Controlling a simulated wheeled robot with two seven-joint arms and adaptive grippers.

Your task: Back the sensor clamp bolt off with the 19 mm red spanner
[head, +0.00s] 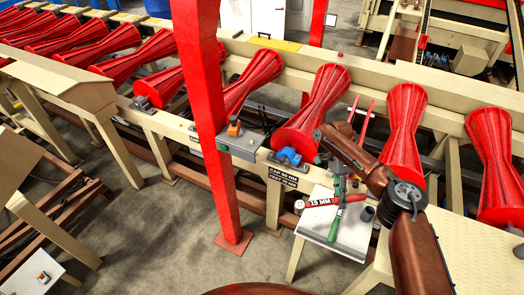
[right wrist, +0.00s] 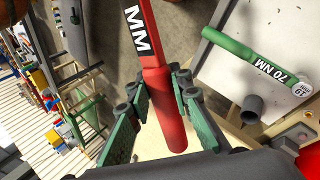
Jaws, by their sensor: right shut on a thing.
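My right gripper (head: 340,192) is shut on the red spanner (head: 355,198), which carries a white "19 MM" label and lies across the gripper at the small white table. In the right wrist view the spanner's red handle (right wrist: 168,105) runs between the green finger pads of the gripper (right wrist: 155,88). The spanner's jaw end is out of that view. An orange-topped sensor (head: 234,127) appears to sit on a grey bracket (head: 240,146) at the conveyor rail, left of the spanner. The clamp bolt is too small to make out. My left gripper is out of view.
A green tool marked "70 NM" (right wrist: 258,62) lies on the white table (head: 312,222), beside a dark cup (right wrist: 252,108). A red post (head: 212,130) stands left of the sensor. Red rollers (head: 318,105) and a blue bearing (head: 287,157) line the conveyor.

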